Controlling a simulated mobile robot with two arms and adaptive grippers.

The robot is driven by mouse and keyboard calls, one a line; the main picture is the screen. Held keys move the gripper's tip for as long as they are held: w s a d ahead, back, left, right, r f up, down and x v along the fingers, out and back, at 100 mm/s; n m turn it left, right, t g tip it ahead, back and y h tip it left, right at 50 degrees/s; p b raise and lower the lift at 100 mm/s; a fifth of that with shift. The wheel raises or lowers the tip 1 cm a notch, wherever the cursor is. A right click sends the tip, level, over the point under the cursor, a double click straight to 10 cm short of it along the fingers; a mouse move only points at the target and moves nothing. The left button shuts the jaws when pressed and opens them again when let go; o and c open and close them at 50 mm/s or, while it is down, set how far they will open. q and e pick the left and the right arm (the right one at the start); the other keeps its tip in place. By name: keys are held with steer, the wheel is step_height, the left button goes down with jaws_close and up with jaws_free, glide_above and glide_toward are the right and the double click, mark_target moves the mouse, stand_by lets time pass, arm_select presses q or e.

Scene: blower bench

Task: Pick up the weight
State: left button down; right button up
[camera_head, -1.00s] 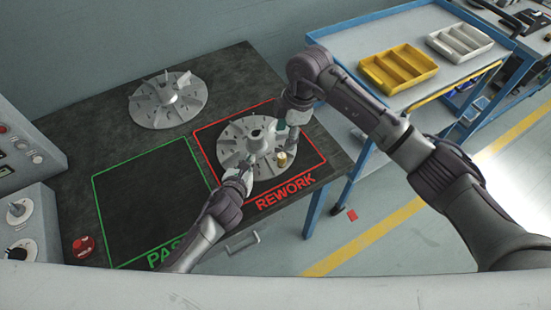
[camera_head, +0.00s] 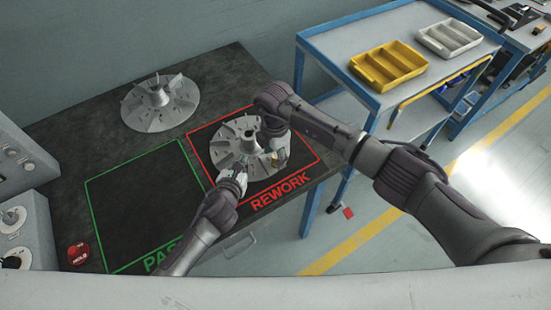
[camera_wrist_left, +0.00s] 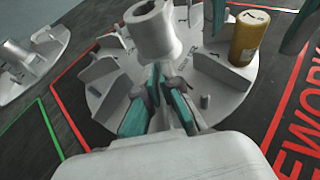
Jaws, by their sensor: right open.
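The weight, a small brass cylinder (camera_head: 283,154), stands on the grey finned impeller (camera_head: 228,153) in the red REWORK square. It also shows in the left wrist view (camera_wrist_left: 244,40), upright near the disc's edge. My right gripper (camera_head: 276,148) is open at the weight; in the left wrist view its teal fingers (camera_wrist_left: 258,24) stand on either side of the weight, apparently apart from it. My left gripper (camera_head: 241,169) is low at the impeller's near side, its teal-padded fingers (camera_wrist_left: 165,90) close together below the hub. Whether they clasp a fin is unclear.
A second impeller (camera_head: 160,104) stands at the back left of the dark bench. The green PASS square (camera_head: 130,185) is empty. A red HOLD button (camera_head: 79,253) is at left. A blue cart (camera_head: 345,75) with yellow (camera_head: 388,66) and grey (camera_head: 448,39) trays stands at right.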

arm_select(q)
steer(key=shift+s+a+f, duration=0.1)
steer(key=shift+s+f, duration=0.05)
steer(key=shift+f, duration=0.1)
arm_select(e)
steer(key=shift+f, duration=0.8)
steer(key=c, duration=0.8)
steer(key=shift+r, duration=0.2)
step_height(320, 180, up, 10)
steer(key=shift+f, duration=0.15)
step_height(320, 180, up, 4)
steer(key=r, duration=0.1)
glide_above(275, 156)
steer(key=shift+f, duration=0.25)
